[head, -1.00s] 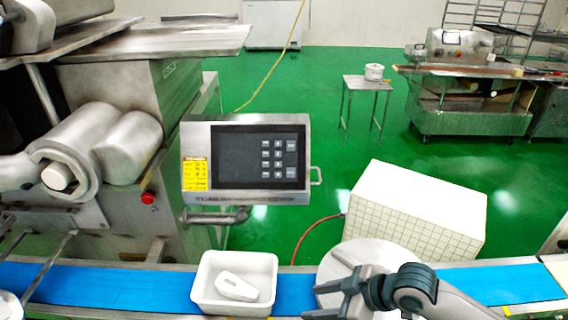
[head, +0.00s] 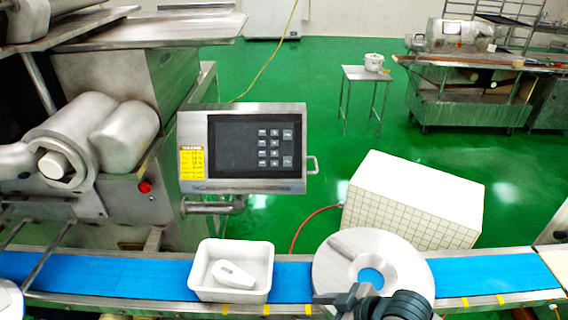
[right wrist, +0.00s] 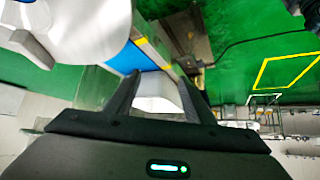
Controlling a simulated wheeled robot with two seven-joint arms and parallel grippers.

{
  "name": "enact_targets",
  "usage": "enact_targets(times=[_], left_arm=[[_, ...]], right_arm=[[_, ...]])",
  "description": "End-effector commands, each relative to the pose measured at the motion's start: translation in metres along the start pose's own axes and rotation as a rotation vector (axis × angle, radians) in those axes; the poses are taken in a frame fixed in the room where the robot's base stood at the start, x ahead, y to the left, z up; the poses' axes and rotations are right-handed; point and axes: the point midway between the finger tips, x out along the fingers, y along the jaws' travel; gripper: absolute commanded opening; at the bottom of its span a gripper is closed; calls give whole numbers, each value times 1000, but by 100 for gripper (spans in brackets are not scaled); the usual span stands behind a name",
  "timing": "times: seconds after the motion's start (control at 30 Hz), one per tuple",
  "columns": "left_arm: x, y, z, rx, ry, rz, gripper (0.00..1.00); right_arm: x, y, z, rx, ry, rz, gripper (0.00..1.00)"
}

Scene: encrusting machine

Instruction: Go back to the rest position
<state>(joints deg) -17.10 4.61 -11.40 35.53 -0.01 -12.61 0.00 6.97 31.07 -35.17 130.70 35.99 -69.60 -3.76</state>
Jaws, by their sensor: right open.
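My right gripper (head: 340,302) shows at the bottom edge of the head view, in front of a round metal disc (head: 335,262) with a central hole. In the right wrist view its two dark fingers (right wrist: 163,75) stand apart. A pale surface shows between them, and nothing is clearly held. Most of the right arm is cut off by the bottom edge of the head view. My left gripper is not in view.
A blue conveyor belt (head: 110,278) runs across the front, carrying a white bin (head: 207,284) with a white tool (head: 232,273) inside. A control panel (head: 235,148) and machine stand behind. A white tiled box (head: 415,205) stands right; green floor (head: 265,85) is open beyond.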

Motion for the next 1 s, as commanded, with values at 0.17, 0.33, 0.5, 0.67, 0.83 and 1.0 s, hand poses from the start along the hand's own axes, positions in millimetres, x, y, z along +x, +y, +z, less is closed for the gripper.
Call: enact_targets(times=[0.17, 0.33, 0.5, 0.67, 0.83, 1.0], left_arm=[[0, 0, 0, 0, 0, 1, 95], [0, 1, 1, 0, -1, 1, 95], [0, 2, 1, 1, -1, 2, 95], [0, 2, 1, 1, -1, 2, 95], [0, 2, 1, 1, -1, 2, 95], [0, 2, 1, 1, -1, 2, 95]], right_arm=[[-3, -14, 35, 133, -41, 83, 48], [-16, -22, 81, 277, -116, 183, 48], [-37, -31, 132, 418, -215, 280, 48], [-55, -40, 170, 511, -294, 345, 48], [-73, -52, 203, 590, -369, 398, 48], [-92, -64, 232, 659, -440, 446, 48]])
